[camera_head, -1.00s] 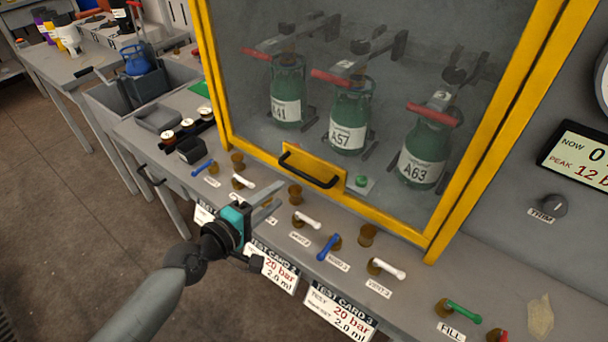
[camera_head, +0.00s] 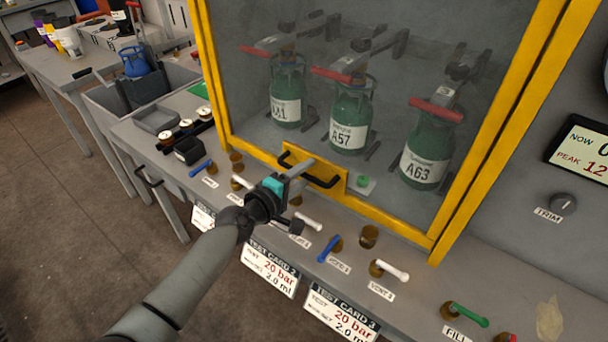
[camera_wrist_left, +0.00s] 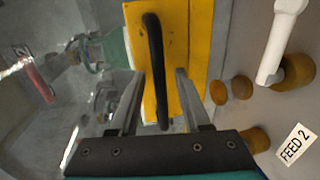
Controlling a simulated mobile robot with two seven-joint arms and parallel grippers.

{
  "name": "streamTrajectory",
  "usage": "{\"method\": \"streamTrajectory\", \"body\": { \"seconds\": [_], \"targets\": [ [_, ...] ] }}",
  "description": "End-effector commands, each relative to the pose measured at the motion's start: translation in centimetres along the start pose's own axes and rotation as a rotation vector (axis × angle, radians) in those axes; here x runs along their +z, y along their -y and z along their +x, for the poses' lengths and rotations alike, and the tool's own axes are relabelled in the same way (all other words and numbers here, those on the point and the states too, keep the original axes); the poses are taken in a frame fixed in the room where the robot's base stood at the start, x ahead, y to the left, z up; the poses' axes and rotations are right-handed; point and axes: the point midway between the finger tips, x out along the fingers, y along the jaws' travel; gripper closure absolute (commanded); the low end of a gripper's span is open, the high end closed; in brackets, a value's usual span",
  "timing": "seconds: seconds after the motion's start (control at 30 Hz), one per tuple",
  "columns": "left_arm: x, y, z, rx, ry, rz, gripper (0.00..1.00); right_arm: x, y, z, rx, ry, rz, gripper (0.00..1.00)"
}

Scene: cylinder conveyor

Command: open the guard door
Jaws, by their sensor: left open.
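The guard door (camera_head: 222,90) is a yellow-framed clear panel and stands closed in front of the green cylinders. Its black bar handle (camera_head: 322,184) sits on a yellow plate at the door's lower edge. My left gripper (camera_head: 300,172) is at the handle, its fingers open. In the left wrist view the handle (camera_wrist_left: 157,70) runs lengthwise between the two open fingers (camera_wrist_left: 158,95), with gaps on both sides. The fingers hide part of the handle in the head view. My right gripper is not in view.
Behind the door stand green cylinders marked A57 (camera_head: 350,118) and A63 (camera_head: 426,155), plus another. Below the door are small valves with a white lever (camera_head: 390,270) and a blue lever (camera_head: 328,248). Test cards hang on the bench front. A gauge panel (camera_head: 585,160) is at right.

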Motion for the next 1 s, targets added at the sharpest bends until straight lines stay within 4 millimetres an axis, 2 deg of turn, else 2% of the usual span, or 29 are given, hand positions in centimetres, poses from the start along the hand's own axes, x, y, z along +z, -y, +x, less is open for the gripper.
{"method": "streamTrajectory", "body": {
  "seconds": [0.1,0.5,1.0],
  "targets": [
    [0.01,-0.01,-0.01,0.0,0.0,0.0,0.55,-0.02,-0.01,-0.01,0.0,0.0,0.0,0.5],
    [0.01,0.01,-0.04,0.0,0.0,0.0,1.0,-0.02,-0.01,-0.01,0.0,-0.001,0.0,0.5],
    [-0.01,0.03,-0.05,-0.001,0.0,0.0,1.0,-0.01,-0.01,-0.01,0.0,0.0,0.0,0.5]
  ]
}}
